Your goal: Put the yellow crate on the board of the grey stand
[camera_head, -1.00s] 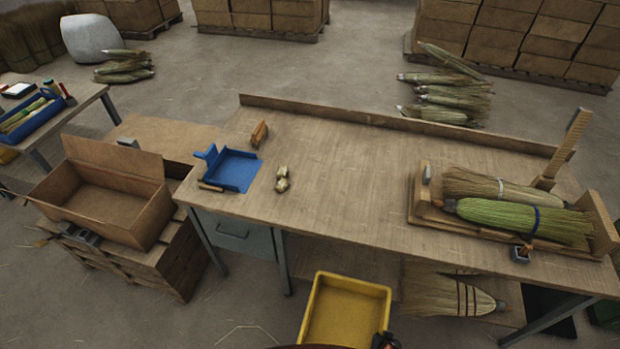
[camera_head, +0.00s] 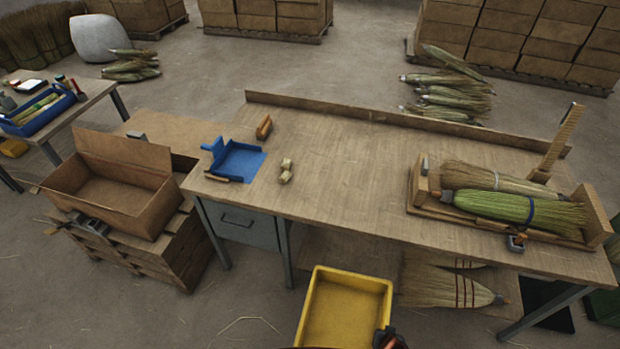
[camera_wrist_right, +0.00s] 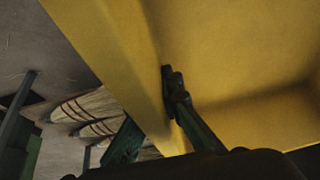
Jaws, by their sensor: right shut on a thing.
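The yellow crate (camera_head: 344,309) is open-topped and looks empty. It is at the bottom middle of the head view, in front of the workbench, its near end cut off by the frame. My right gripper (camera_head: 387,339) is at its near right corner. In the right wrist view, the gripper (camera_wrist_right: 150,115) is shut on the wall of the crate (camera_wrist_right: 235,50), one finger inside and the other outside. My left gripper is not in view. I cannot make out a grey stand with a board in these frames.
The workbench (camera_head: 340,165) carries a blue dustpan (camera_head: 238,161) and a wooden holder with brooms (camera_head: 515,208). More brooms (camera_head: 450,286) lie on its lower shelf. An open cardboard box (camera_head: 115,195) sits on a stack at left. Floor is bare left of the crate.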

